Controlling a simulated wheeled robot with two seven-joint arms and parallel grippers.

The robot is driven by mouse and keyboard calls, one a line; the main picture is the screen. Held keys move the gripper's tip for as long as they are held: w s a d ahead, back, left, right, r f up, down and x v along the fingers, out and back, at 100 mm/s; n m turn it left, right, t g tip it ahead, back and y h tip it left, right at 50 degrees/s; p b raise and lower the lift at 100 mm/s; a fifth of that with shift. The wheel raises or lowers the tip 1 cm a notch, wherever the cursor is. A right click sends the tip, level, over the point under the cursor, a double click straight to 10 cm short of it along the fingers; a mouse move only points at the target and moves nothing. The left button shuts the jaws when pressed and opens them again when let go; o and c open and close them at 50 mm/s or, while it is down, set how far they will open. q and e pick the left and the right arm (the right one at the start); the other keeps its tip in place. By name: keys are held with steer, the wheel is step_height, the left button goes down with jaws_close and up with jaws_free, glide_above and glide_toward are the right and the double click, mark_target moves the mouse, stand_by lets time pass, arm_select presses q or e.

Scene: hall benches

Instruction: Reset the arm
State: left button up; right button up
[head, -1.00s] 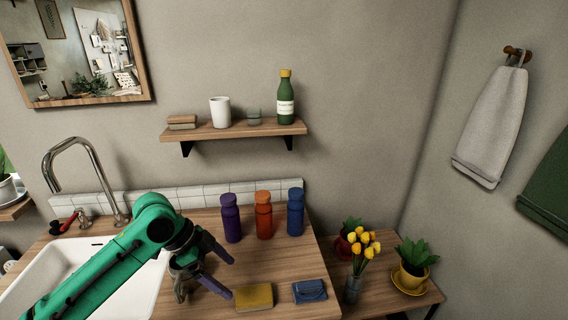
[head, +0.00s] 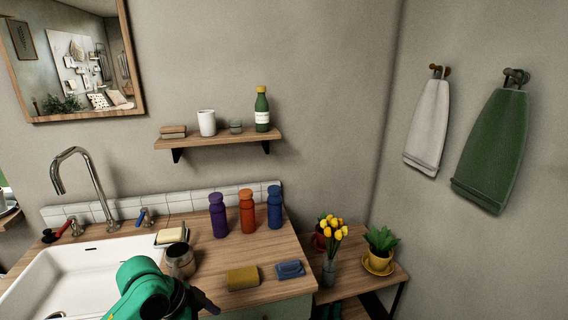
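My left arm comes in green at the bottom left of the head view, in front of the sink's right edge. Its gripper (head: 200,303) is at the bottom edge, mostly hidden behind the wrist and cut off, with one dark finger tip showing over the counter's front. I cannot tell whether it is open or shut, and no object shows in it. My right arm and gripper are out of view.
A white sink (head: 70,275) lies left. A metal cup (head: 180,260), purple bottle (head: 218,216), orange bottle (head: 247,212), blue bottle (head: 274,208), yellow sponge (head: 242,278) and blue cloth (head: 290,269) stand on the wooden counter (head: 222,255). Flowers (head: 334,232) stand on a lower table.

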arm_select(q)
steer(key=s+a+f+n+t+y, duration=0.1)
steer(key=s+a+f+n+y, duration=0.1)
steer(key=s+a+f+n, duration=0.35)
steer(key=s+a+f+n+t+y, duration=0.1)
steer(key=s+a+f+n+y, duration=0.15)
steer(key=s+n, duration=0.5)
steer(key=s+f+m+g, duration=0.1)
steer(key=s+f, duration=0.1)
steer(key=f, duration=1)
steer(key=s+f+m+g, duration=0.1)
steer(key=s+f, duration=0.2)
steer(key=f, duration=1)
steer(key=s+a+f+g, duration=0.1)
steer(key=s+a+f, duration=0.1)
steer(key=s+f, duration=1.1)
steer(key=s, duration=0.2)
steer(key=shift+s+a+y, duration=0.3)
steer(key=shift+y, duration=0.05)
